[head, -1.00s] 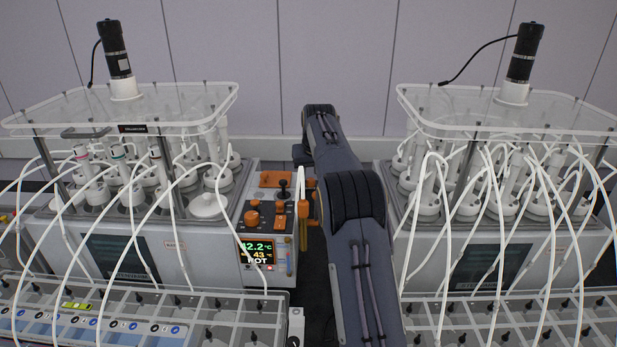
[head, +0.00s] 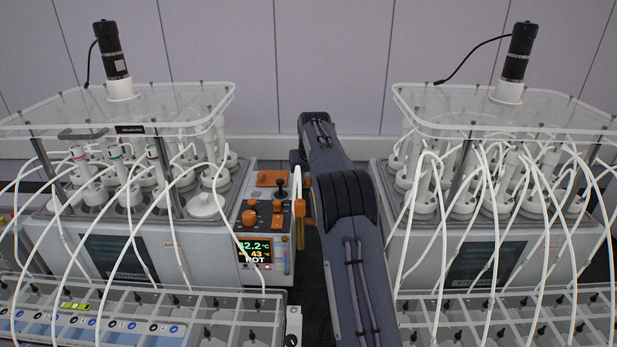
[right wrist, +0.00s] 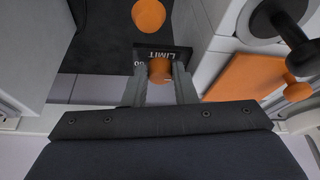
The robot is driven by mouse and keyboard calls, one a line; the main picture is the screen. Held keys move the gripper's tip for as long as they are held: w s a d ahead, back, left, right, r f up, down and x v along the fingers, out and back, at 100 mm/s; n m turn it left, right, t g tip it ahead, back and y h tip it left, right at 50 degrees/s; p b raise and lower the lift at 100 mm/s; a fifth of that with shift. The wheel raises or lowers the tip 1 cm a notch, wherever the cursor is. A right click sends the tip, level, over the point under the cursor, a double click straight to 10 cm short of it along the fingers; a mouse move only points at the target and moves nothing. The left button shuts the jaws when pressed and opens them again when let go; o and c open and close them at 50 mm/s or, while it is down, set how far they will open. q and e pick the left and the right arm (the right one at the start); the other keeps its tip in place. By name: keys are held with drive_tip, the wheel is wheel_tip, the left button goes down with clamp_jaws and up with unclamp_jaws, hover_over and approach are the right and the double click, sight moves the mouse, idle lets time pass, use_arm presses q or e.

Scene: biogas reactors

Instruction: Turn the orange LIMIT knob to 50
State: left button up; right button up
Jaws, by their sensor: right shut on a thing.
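The orange LIMIT knob (right wrist: 160,71) shows in the right wrist view, on a dark plate whose white LIMIT lettering appears upside down. My right gripper (right wrist: 161,80) is shut on this knob, one grey finger on each side. The knob's pointer and most scale marks are hidden, so its setting cannot be read. In the head view the knob (head: 307,181) is a small orange patch at the right side of the control box (head: 262,235), beside my right arm. My left gripper is not in view.
A second orange knob (right wrist: 148,14) lies close by in the wrist view. A black joystick (right wrist: 283,22) and an orange panel (right wrist: 245,77) are to the right. Reactors with looping white tubes stand on both sides. A dark gap lies between the housings.

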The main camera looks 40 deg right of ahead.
drive_tip(key=shift+w+a+r+m+h+p, duration=0.15)
drive_tip(key=shift+m+h+p, duration=0.25)
drive_tip(key=shift+m+p, duration=0.7)
drive_tip(key=m+g+p, duration=0.1)
drive_tip(key=m, duration=0.1)
drive_tip(key=shift+w+m+h, duration=0.1)
drive_tip(key=shift+m+h, duration=0.2)
drive_tip(key=shift+h, duration=0.1)
drive_tip(key=m+g, duration=0.1)
drive_tip(key=m, duration=0.1)
drive_tip(key=shift+w+a+m+h, duration=0.1)
drive_tip(key=shift+m+h, duration=0.2)
drive_tip(key=shift+w+m+g, duration=0.2)
drive_tip(key=shift+m+g, duration=0.5)
drive_tip(key=shift+m, duration=1.3)
drive_tip(key=o, duration=0.7)
